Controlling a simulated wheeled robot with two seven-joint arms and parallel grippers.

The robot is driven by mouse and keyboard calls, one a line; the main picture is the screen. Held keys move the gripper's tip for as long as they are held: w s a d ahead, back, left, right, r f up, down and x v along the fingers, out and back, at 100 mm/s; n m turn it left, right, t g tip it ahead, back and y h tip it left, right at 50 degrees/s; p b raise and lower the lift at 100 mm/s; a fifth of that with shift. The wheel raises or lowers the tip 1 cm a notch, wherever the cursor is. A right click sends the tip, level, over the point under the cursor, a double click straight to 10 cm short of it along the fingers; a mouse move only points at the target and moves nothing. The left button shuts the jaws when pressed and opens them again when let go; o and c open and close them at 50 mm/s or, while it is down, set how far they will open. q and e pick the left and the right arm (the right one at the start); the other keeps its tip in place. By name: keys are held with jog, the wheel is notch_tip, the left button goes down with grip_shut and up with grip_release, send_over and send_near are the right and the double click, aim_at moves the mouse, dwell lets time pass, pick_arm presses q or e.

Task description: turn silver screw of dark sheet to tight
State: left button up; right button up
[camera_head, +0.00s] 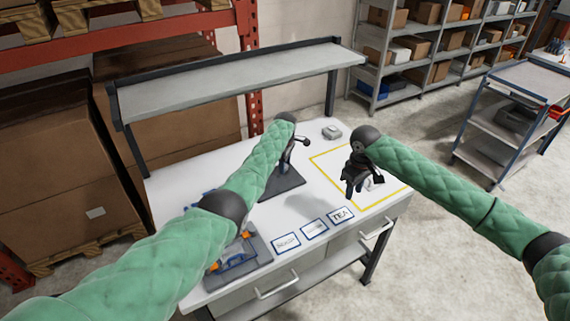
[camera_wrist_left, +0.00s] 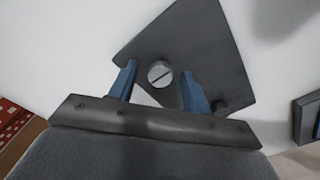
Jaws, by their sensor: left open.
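The dark sheet (camera_head: 290,187) lies on the white table below my left gripper. In the left wrist view the sheet (camera_wrist_left: 205,40) fills the upper middle. The silver screw (camera_wrist_left: 160,73) is a round slotted head on it, its slot slanting up to the right. My left gripper (camera_wrist_left: 159,69) is open, with one blue finger on each side of the screw and gaps to both. How high the fingers are above the sheet is unclear. In the head view my left gripper (camera_head: 300,142) partly shows past the arm; the screw is hidden there. My right gripper (camera_head: 354,184) hangs over the yellow-outlined area.
Labelled cards (camera_head: 314,229) line the table's front. A grey tray with blue and orange items (camera_head: 237,258) lies front left. A grey object (camera_head: 332,132) stands at the back. A raised shelf (camera_head: 230,80) spans behind.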

pick_arm(q)
jog(key=c, duration=1)
